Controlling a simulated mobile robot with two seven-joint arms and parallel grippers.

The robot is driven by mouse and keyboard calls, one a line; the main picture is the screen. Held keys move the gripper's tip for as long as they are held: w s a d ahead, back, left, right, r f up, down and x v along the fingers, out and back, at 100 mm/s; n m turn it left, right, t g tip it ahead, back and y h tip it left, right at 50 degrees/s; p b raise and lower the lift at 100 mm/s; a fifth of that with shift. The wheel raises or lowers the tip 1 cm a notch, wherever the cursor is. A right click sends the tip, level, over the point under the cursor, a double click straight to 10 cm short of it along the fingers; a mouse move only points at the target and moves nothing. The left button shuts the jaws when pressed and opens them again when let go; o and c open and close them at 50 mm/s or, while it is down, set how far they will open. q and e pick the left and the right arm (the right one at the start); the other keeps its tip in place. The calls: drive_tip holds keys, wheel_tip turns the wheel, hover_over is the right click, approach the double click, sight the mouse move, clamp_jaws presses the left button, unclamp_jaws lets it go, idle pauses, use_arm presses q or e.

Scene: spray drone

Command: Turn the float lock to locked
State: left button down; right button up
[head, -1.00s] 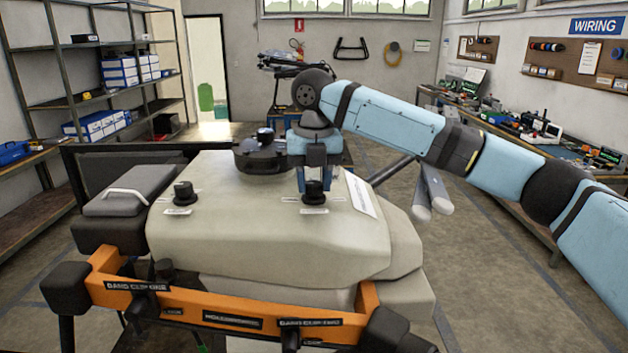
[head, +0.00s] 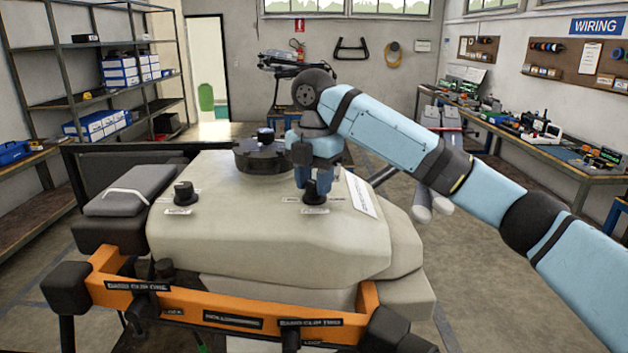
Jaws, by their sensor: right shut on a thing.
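The spray drone's pale tank (head: 270,235) fills the middle of the head view, with two black knobs on top. My right gripper (head: 314,193) points down and is shut on the right-hand black knob (head: 318,184). The fingers hide part of that knob, and small labels lie beside it, too small to read. The left-hand black knob (head: 184,192) stands free with a white label in front of it. Which knob is named the float lock cannot be read. My left gripper is not in view.
A round black cap (head: 262,155) sits on the tank just left of my right gripper. An orange frame bar (head: 225,312) runs along the front. A grey box with a handle (head: 128,190) is at the left. A workbench (head: 560,160) stands along the right wall.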

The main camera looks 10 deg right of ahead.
sight(315, 183)
drive_tip(key=shift+m, duration=0.4)
drive_tip(key=o, duration=0.9)
drive_tip(key=shift+o, duration=0.2)
wheel_tip(315, 183, up, 14)
drive_tip(key=shift+b, duration=0.35)
